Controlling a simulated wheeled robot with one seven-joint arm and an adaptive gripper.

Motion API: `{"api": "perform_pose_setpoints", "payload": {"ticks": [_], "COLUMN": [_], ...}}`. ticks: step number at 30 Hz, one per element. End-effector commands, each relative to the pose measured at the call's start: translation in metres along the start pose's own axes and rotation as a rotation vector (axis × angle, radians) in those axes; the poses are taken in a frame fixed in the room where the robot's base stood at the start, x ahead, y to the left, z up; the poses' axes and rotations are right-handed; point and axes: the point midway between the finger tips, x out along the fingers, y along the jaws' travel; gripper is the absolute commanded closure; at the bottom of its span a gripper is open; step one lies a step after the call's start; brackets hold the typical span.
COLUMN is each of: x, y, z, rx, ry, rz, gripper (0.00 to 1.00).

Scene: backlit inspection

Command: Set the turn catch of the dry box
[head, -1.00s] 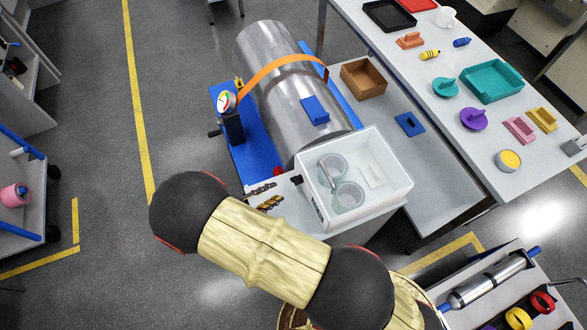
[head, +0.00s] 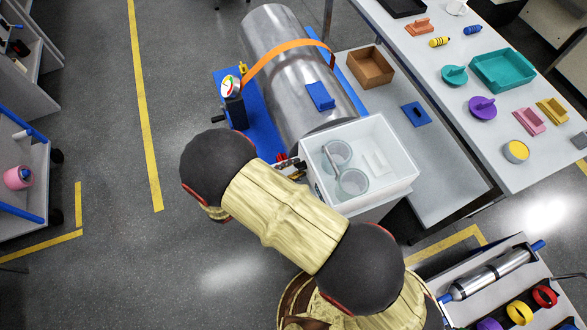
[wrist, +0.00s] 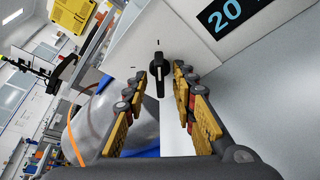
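The dry box (head: 397,190) is a white box with a clear top, and two round items show through it in the head view. In the wrist view its pale front panel (wrist: 205,62) fills the upper middle. The black turn catch (wrist: 159,70) sits on that panel with its handle upright in the picture, below a short dark mark. My gripper (wrist: 160,84) is open, with one finger on each side of the handle and gaps showing. Whether it reaches around the handle or stops short is unclear. In the head view my gripper (head: 288,167) is at the box's left side, and the catch is hidden.
A display reading 20 (wrist: 226,14) is at the panel's upper right. A large metal cylinder (head: 285,75) with an orange strap and a gauge (head: 231,88) stand behind the box. A brown tray (head: 370,67) and blue plate (head: 415,114) lie on the bench to the right.

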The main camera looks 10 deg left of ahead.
Motion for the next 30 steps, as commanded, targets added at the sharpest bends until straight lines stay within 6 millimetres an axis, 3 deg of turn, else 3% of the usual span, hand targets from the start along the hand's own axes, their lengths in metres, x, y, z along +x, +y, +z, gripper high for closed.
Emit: {"api": "perform_pose_setpoints", "payload": {"ticks": [2,16,30], "x": [-0.0002,-0.0005,-0.0005], "y": [0.0001,-0.0001,0.0001], "z": [0.0,-0.0001,0.0], "rx": [0.0,0.0,-0.007], "ry": [0.0,0.0,0.0], "rz": [0.0,0.0,-0.003], "gripper": [0.73,1.0,1.0]}}
